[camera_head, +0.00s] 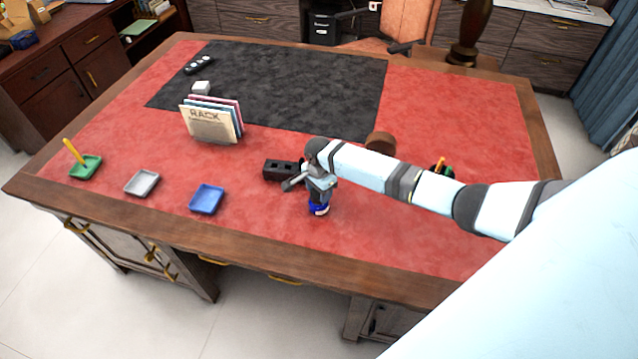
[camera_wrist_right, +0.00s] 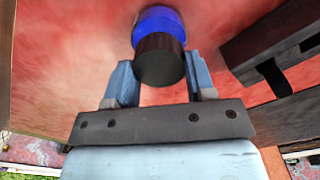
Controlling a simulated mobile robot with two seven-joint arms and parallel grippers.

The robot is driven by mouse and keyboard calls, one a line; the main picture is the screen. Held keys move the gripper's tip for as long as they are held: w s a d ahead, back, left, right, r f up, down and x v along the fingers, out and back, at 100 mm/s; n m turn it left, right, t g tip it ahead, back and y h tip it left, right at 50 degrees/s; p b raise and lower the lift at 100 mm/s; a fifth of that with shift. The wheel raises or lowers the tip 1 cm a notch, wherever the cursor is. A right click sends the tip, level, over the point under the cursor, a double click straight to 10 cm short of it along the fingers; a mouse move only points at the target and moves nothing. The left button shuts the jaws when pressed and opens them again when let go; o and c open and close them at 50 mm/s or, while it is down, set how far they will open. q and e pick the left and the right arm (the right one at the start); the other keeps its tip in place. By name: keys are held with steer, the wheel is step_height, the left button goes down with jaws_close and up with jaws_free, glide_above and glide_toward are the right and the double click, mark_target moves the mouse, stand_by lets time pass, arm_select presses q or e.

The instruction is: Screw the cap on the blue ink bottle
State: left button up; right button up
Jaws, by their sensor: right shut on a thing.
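The blue ink bottle (camera_head: 319,210) stands on the red desk top near the front edge, mostly below my right gripper (camera_head: 320,197). In the right wrist view, the blue bottle (camera_wrist_right: 158,20) shows just beyond a black cap (camera_wrist_right: 159,62). My right gripper (camera_wrist_right: 160,76) is shut on the black cap, with a finger on each side. The cap lines up closely with the bottle; I cannot tell whether its thread is engaged. My left gripper is not in view.
A black slotted block (camera_head: 279,170) lies close left of my right gripper. A blue tray (camera_head: 207,199), a grey tray (camera_head: 142,184) and a green tray (camera_head: 86,168) stand to the left. A rack of folders (camera_head: 211,123) stands behind them. The front right desk is clear.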

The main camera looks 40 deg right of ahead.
steer(key=shift+s+m+p, duration=0.1)
steer(key=shift+m+p, duration=0.7)
steer(key=shift+f, duration=0.1)
steer(key=shift+m+p, duration=0.8)
steer(key=shift+p, duration=0.2)
steer(key=shift+m, duration=0.6)
steer(key=shift+a+m, duration=0.1)
steer(key=shift+m, duration=0.7)
